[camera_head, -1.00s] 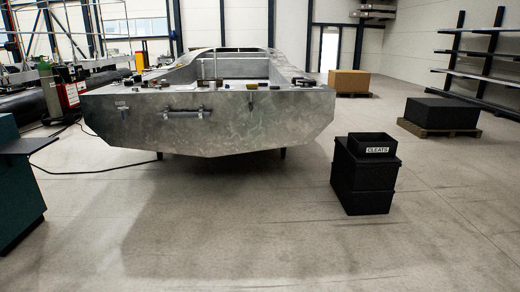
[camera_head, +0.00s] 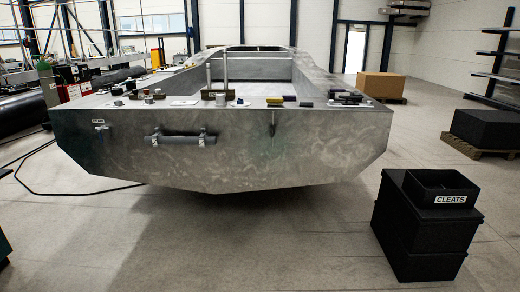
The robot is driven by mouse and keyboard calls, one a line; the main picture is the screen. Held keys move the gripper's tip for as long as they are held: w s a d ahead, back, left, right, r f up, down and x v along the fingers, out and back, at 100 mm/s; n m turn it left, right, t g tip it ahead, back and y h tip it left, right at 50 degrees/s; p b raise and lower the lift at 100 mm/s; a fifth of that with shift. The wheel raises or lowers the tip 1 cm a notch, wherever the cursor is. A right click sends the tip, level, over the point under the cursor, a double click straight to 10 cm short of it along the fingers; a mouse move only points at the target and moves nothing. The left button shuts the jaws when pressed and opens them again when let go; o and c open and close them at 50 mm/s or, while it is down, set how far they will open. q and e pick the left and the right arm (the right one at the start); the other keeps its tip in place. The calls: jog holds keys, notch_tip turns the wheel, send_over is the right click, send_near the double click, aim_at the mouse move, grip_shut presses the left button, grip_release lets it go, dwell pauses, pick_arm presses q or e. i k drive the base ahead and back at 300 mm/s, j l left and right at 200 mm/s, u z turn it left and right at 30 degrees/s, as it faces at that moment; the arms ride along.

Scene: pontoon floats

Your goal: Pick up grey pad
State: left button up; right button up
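Several small items lie along the near edge of the metal pontoon's (camera_head: 230,145) deck. Among them is a flat, pale grey piece (camera_head: 184,102) left of centre. Neither of my grippers shows in the view.
A black bin labelled CLEATS (camera_head: 443,187) stands on stacked black boxes (camera_head: 425,236) at the right. A brown box (camera_head: 381,85) and a black block on a pallet (camera_head: 485,130) stand farther back. A cable (camera_head: 60,190) runs over the floor at left. Floor before the pontoon is clear.

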aim_at(301, 103)
jog(key=i+j+z, duration=0.2)
jog(key=i, duration=0.35)
jog(key=i+j+z, duration=0.25)
jog(key=i, duration=0.3)
jog(key=i+j+z, duration=0.2)
jog(key=i+j, duration=0.25)
jog(key=i, duration=0.05)
